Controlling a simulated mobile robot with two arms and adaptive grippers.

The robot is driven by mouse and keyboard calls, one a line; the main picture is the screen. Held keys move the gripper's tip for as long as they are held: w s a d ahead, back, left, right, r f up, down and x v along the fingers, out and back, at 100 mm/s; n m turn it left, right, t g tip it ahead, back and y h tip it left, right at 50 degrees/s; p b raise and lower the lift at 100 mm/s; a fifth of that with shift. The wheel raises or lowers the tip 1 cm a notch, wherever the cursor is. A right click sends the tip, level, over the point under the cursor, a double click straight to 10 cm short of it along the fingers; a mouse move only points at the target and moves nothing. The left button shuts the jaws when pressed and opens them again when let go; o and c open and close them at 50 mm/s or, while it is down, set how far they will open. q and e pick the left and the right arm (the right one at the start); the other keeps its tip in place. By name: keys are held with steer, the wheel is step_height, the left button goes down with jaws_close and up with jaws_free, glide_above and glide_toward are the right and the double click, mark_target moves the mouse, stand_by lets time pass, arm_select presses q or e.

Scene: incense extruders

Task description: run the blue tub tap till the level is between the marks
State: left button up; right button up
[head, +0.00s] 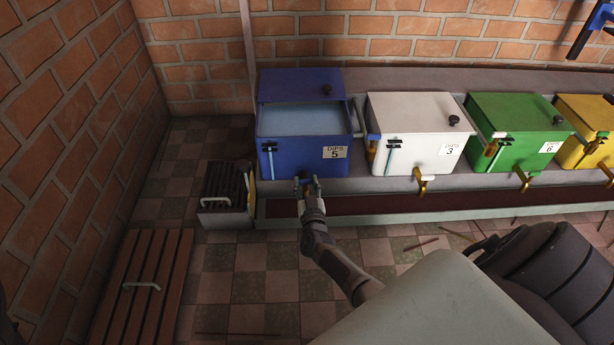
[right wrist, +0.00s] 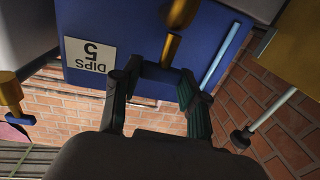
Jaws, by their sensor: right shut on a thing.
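The blue tub (head: 300,163) labelled DIPS 5 stands at the left end of the row, its lid (head: 290,85) pushed to the back and pale liquid (head: 305,118) showing inside. A light-blue gauge tube (head: 271,164) is on its front; it also shows in the right wrist view (right wrist: 221,57). Any marks are too small to read. The tap (right wrist: 171,49) hangs from the tub's front. My right gripper (head: 311,184) is shut on the tap; in the right wrist view its fingers (right wrist: 160,85) stand either side of it. Whether liquid runs is hidden.
White (head: 405,160), green (head: 510,155) and yellow (head: 590,118) tubs continue the row to the right. A slatted crate (head: 225,205) sits left of the ledge. A wooden slatted board (head: 145,290) lies along the left wall.

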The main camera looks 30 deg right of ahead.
steer(key=shift+m+g+h, duration=0.6)
steer(key=shift+m+h, duration=0.1)
steer(key=shift+h, duration=0.3)
steer(key=o, duration=1.2)
steer(key=shift+c, duration=0.2)
steer(key=shift+d+y, duration=0.1)
steer(key=shift+y, duration=0.2)
